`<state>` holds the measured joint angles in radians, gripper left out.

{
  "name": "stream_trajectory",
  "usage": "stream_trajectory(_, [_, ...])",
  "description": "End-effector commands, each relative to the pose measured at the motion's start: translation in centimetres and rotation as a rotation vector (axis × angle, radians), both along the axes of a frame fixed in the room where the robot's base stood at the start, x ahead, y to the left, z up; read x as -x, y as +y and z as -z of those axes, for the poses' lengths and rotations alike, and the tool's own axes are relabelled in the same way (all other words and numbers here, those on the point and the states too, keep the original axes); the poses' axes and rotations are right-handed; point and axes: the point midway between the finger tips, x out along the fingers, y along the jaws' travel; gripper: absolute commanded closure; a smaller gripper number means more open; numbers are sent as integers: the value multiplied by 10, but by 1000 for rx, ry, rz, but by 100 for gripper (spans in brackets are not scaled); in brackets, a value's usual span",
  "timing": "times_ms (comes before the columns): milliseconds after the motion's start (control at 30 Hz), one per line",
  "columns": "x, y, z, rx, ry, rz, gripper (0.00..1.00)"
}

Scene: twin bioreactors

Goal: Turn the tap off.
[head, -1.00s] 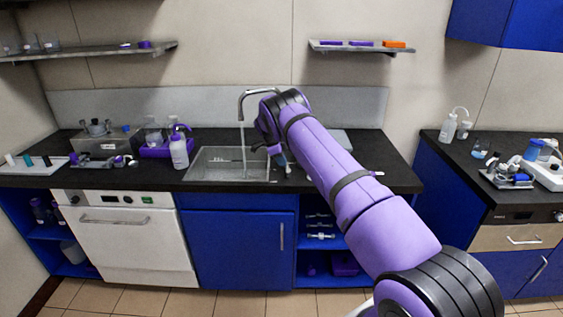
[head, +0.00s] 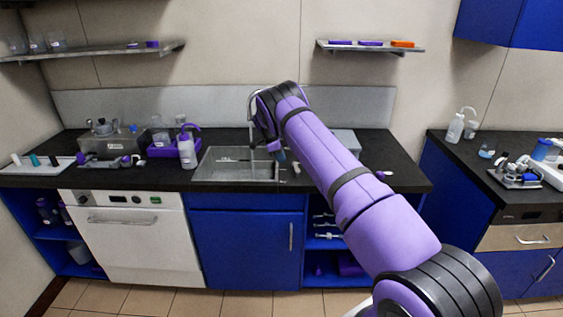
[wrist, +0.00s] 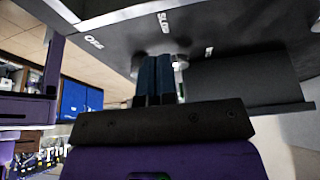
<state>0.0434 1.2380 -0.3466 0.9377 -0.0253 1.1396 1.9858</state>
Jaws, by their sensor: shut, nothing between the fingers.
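The tap's metal spout (head: 251,104) rises behind the sink (head: 208,172) in the head view; my arm hides much of it. I cannot make out a clear water stream below it now. My gripper (head: 281,157) is low at the sink's right edge. In the wrist view my gripper (wrist: 154,68) is shut and empty, its two dark blue fingers side by side. Its tips are close to a dark surface (wrist: 125,35) with upside-down white labels, one reading OFF and one SLOW. A small pale round metal part (wrist: 181,63) shows just beside the fingers; contact cannot be told.
A wash bottle (head: 187,151) and a purple tray (head: 160,151) stand left of the sink. A grey box (head: 346,141) is behind my arm on the right. The black counter (head: 405,172) is mostly clear at its right end.

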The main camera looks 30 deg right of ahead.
Motion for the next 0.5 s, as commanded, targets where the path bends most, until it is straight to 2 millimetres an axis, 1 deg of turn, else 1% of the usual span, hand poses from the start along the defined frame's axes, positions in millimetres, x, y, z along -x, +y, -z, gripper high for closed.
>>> stream_trajectory(33, [-2,4,-6,-2,-1,-2,100])
stream_trajectory(400, [-10,22,-57,-1,-3,-3,100])
stream_trajectory(500, [-12,26,-67,0,-1,-3,100])
